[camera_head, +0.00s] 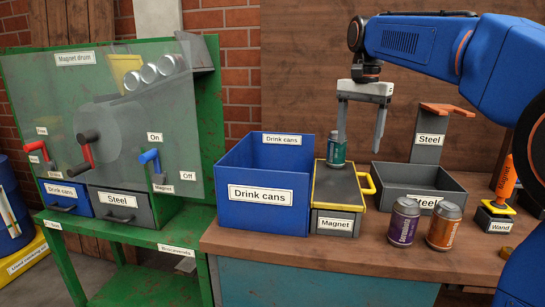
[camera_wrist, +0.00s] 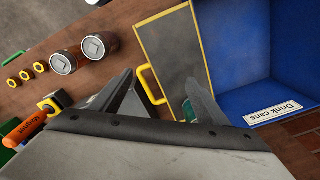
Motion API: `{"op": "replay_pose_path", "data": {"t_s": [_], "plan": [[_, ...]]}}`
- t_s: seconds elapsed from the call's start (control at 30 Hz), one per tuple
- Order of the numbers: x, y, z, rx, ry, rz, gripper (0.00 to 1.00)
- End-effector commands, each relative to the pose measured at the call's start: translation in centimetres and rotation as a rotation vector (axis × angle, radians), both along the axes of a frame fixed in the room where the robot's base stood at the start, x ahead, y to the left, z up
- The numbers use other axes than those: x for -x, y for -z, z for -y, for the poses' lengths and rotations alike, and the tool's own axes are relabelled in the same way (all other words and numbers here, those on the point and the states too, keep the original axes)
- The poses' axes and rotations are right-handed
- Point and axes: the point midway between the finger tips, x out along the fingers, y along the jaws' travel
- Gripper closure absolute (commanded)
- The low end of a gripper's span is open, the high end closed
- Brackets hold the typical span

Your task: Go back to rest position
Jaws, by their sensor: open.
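My gripper (camera_head: 359,146) is open, pointing down above the right part of the yellow-edged magnet plate (camera_head: 349,195). It also shows in the wrist view (camera_wrist: 161,80), with its fingers spread apart and nothing gripped. A teal can (camera_head: 335,153) stands upright on the back of the plate, by the left finger in the head view. In the wrist view the teal can (camera_wrist: 187,108) is mostly hidden by the right-hand finger. I cannot tell whether finger and can touch.
A blue drink cans bin (camera_head: 228,165) stands left of the plate, a grey steel bin (camera_head: 395,174) right. A purple can (camera_head: 404,222) and an orange can (camera_head: 444,227) stand in front. An orange-handled wand (camera_head: 507,180) stands far right. The green magnet drum machine (camera_head: 20,90) is left.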

Motion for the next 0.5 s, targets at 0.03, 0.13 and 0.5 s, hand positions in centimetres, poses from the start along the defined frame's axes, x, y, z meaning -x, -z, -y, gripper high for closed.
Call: {"op": "replay_pose_path", "data": {"t_s": [0.03, 0.13, 0.5], "plan": [[0.6, 0.1, 0.2, 0.0, -0.01, 0.006, 0.31], [1.7, 0.6, 0.5, 0.0, -0.035, 0.02, 0.31], [9.2, 4.5, 2.5, 0.009, -0.196, 0.106, 0.31]]}}
